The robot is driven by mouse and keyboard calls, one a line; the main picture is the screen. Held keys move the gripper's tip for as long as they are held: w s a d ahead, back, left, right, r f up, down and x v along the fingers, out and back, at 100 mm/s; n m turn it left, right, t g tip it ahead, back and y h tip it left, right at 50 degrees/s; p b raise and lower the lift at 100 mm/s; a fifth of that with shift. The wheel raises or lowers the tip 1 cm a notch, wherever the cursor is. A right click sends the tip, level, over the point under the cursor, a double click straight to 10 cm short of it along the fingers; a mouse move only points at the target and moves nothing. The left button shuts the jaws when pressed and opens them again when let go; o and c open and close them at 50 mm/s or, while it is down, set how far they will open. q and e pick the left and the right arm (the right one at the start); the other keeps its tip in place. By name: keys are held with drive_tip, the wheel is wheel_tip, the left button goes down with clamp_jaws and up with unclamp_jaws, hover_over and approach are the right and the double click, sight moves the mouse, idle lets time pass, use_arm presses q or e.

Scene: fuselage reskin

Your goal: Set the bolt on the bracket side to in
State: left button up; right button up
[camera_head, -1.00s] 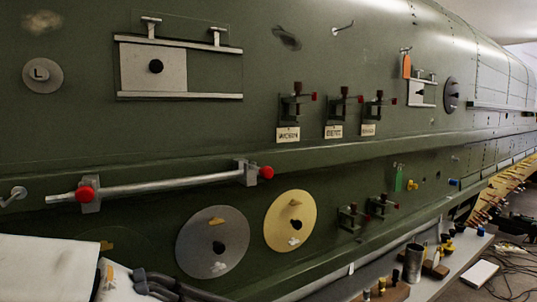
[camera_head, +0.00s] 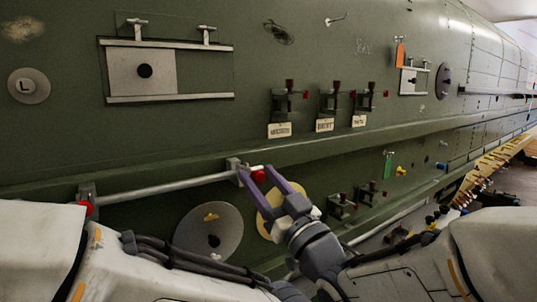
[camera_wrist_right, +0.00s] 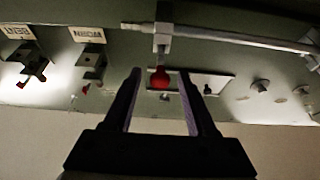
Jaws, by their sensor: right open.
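A long metal rod (camera_head: 165,187) runs along the green fuselage wall through two grey brackets. The right bracket (camera_head: 234,167) has a red knob (camera_head: 258,176) beside it; the left bracket (camera_head: 88,194) has another red knob (camera_head: 84,208), partly hidden by my arm. My right gripper (camera_head: 255,171) is open, its purple fingers at the right bracket's knob. In the right wrist view, the red knob (camera_wrist_right: 160,78) shows between the spread fingers (camera_wrist_right: 163,74), below the bracket (camera_wrist_right: 162,38). Contact cannot be told. Left gripper is out of view. Which knob is the task's bolt is unclear.
Several dark clamps with name labels (camera_head: 325,125) are on the wall at right, with more clamps (camera_head: 340,207) below. A grey disc (camera_head: 210,235) and a yellow disc (camera_head: 268,226), partly covered by my gripper, lie under the rod. A sliding panel (camera_head: 140,70) is upper left.

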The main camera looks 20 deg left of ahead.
sight(257, 173)
drive_tip(key=shift+p+x, duration=0.8)
drive_tip(key=shift+x, duration=1.2)
drive_tip(key=shift+f, duration=0.1)
clamp_jaws()
drive_tip(key=shift+w, duration=0.1)
